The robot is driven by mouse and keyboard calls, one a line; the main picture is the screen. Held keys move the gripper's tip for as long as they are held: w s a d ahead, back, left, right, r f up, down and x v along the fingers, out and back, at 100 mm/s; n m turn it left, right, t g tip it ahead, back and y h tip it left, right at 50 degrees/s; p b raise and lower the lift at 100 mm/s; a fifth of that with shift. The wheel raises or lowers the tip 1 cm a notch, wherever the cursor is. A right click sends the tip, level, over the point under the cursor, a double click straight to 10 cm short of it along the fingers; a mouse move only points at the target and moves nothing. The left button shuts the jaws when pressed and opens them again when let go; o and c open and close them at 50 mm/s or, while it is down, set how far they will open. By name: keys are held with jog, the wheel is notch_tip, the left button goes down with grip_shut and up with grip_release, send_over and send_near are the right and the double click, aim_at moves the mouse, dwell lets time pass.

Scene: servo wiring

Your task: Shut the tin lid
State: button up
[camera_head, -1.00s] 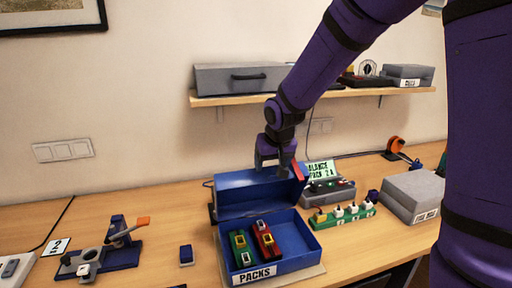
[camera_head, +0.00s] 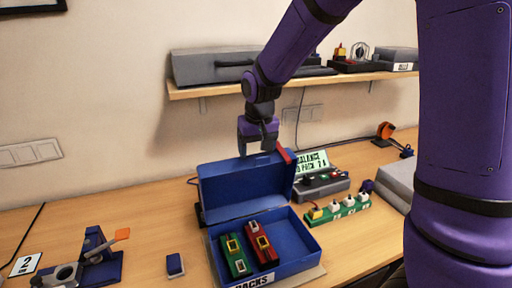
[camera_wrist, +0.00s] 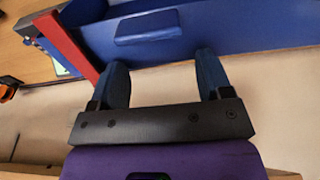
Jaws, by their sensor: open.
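The blue tin (camera_head: 306,248) stands on the desk with its blue lid (camera_head: 245,187) tilted up open at the back. A green pack (camera_head: 234,257) and a red pack (camera_head: 262,246) lie inside it. My gripper (camera_head: 258,148) is just above and behind the lid's top edge, empty. In the wrist view my gripper (camera_wrist: 165,75) has its two fingers apart. The lid's blue outer face (camera_wrist: 240,28) with a raised block lies just beyond them. A red strip (camera_wrist: 68,45) stands at the lid's side. I cannot tell whether a finger touches the lid.
A grey charger-like unit with a green display (camera_head: 312,161) stands right of the lid. A green strip with white plugs (camera_head: 338,208) is in front of it. A shelf (camera_head: 200,92) hangs behind my arm.

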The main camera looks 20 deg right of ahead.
jog(key=s+r, duration=0.4)
jog(key=r, duration=0.7)
jog(key=shift+s+r, duration=0.2)
jog(key=shift+s, duration=0.2)
dwell(0.8)
dwell(0.6)
